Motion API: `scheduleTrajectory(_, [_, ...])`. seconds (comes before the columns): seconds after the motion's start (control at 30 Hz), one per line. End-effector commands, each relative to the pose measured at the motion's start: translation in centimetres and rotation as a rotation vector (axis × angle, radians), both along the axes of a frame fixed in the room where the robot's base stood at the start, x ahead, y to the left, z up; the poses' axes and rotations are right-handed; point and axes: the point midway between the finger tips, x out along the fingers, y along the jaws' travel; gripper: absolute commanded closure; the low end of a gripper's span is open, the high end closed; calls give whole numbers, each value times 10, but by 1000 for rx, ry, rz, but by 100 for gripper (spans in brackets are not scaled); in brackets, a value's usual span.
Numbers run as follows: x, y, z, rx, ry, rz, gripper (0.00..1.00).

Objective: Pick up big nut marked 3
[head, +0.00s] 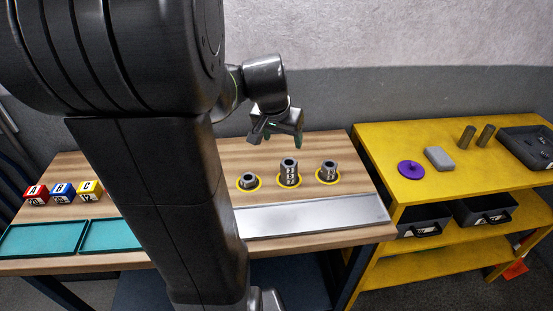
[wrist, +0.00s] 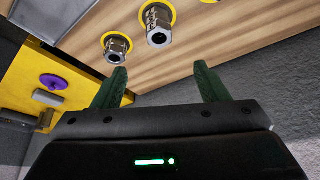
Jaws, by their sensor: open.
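Three grey metal nut pieces stand on yellow rings on the wooden table. In the head view they are a short left one (head: 248,181), a taller middle stack (head: 288,173) and a right one (head: 328,171). Dark-on-white marks show on them, too small to read surely, so I cannot tell which is the big nut marked 3. My gripper (head: 277,138) is open and empty, above and behind the middle stack. In the wrist view its green fingers (wrist: 158,88) are apart, with the right nut (wrist: 116,47) and middle stack (wrist: 158,26) beyond them.
A metal plate (head: 310,215) lies along the table's front. Lettered cubes (head: 62,191) and teal trays (head: 42,239) are at left. A yellow shelf (head: 385,150) at right holds a purple disc (head: 411,170), a grey block (head: 439,158), cylinders (head: 467,136) and a dark bin (head: 528,147).

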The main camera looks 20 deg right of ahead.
Motion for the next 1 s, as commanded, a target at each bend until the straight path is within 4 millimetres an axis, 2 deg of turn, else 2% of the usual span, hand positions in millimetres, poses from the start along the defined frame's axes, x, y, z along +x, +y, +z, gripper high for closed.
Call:
scheduleTrajectory(0.4, [18,-18,-62,2,6,-2,33])
scheduleTrajectory(0.77, [25,-24,-82,3,3,-2,33])
scheduleTrajectory(1.0, [33,-33,-106,4,4,-2,33])
